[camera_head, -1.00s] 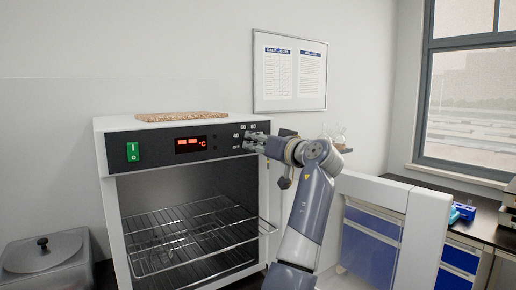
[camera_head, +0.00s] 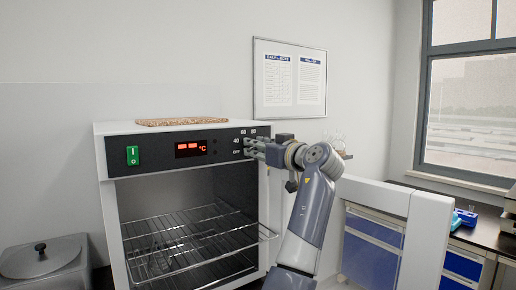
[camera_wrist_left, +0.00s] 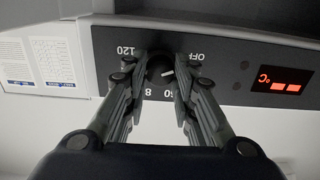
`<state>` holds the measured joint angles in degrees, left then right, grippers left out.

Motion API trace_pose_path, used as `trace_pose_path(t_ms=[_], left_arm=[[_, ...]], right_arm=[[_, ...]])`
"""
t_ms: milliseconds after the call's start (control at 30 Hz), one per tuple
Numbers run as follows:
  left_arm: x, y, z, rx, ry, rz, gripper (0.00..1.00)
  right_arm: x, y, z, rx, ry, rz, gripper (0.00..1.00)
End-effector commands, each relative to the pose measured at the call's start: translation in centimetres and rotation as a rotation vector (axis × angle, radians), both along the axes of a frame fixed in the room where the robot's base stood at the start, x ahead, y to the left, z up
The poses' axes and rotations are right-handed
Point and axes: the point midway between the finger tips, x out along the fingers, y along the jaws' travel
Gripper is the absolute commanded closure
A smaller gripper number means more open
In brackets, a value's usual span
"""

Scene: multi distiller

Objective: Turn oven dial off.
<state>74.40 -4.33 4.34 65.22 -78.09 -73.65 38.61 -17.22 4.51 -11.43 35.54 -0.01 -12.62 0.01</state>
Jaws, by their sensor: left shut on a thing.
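The white oven (camera_head: 105,200) stands with its chamber open and wire racks inside. Its dark control panel (camera_head: 222,140) has a green switch, a red display and temperature marks. My left gripper (camera_head: 255,149) reaches in from the right to the panel's right end and hides the dial in the head view. In the left wrist view, upside down, the black dial (camera_wrist_left: 158,70) sits between the two fingers (camera_wrist_left: 160,85), which are closed on it. Its white pointer line points rightward, near the OFF label (camera_wrist_left: 190,57); the exact setting is hard to read. My right gripper is not in view.
The white door (camera_head: 420,225) stands open to the right of the oven, close to my left arm. A lidded metal container (camera_head: 42,262) sits at the lower left. A cork-like board (camera_head: 180,121) lies on the oven top. A dark counter (camera_head: 490,232) is at the far right.

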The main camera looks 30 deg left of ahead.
Motion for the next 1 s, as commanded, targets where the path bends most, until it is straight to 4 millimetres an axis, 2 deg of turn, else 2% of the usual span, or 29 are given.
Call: trace_pose_path(t_ms=[67, 100, 167, 567, 667, 1000], left_arm=[[-0.1, 0.1, 0.4, 0.005, -0.008, -0.001, 0.99], [-0.1, 0.1, 0.4, 0.006, -0.008, -0.001, 0.66], [-0.1, 0.1, 0.4, 0.006, -0.007, -0.001, 0.53], [-0.2, -0.4, 0.1, 0.002, -0.002, -0.001, 0.53], [-0.6, -1.5, 0.1, 0.003, -0.002, -0.002, 0.53], [-3.3, -8.0, 0.1, 0.002, -0.003, -0.003, 0.53]], right_arm=[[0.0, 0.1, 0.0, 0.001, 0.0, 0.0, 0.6], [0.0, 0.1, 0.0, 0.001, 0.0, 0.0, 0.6], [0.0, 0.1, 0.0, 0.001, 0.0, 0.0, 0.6], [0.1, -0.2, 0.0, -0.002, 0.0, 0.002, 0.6], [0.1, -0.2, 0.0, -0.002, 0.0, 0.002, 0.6], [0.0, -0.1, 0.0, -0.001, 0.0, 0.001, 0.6]])
